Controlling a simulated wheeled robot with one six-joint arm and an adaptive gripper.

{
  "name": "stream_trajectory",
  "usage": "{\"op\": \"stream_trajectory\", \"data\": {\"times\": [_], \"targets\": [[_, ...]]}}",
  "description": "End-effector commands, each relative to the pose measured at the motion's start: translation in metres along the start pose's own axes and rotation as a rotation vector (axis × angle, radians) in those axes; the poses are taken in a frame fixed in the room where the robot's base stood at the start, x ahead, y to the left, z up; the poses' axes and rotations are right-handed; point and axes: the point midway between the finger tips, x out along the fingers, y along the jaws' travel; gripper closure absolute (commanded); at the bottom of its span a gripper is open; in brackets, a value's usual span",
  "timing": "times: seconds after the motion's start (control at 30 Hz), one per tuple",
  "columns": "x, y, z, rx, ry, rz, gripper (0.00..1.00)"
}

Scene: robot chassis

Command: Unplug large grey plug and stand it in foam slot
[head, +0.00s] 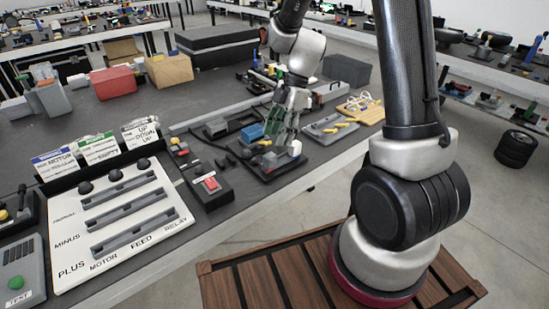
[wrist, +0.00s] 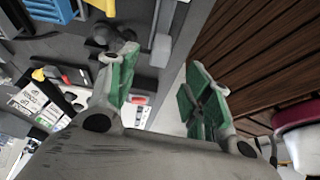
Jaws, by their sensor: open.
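My gripper (head: 284,138) is over the far part of the bench, pointing down and open. In the wrist view its green-padded fingers (wrist: 163,72) are apart with nothing held between them. The foam slot cannot be clearly identified.
A blue block (head: 250,132) stands left of my gripper. A white board (head: 125,222) with dark bars and labels lies at front left, beside a red switch box (head: 210,185). A grey tray (head: 328,126) and a wooden tray (head: 360,112) lie to the right, near the bench edge.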

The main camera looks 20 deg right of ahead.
Motion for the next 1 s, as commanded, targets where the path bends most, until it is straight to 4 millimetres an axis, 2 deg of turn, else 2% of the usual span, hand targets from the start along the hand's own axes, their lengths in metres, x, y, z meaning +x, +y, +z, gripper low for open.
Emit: {"op": "stream_trajectory", "data": {"times": [0.17, 0.6, 0.87, 0.9, 1.0], "targets": [[0.013, -0.001, 0.000, -0.059, 0.000, -0.004, 0.50], [0.073, 0.000, -0.003, -0.056, -0.001, -0.005, 0.50], [0.078, 0.000, -0.002, -0.056, -0.002, -0.001, 0.50], [0.078, 0.000, -0.002, -0.056, -0.002, -0.001, 0.52], [0.078, 0.000, -0.002, -0.056, -0.002, -0.001, 0.70]]}}
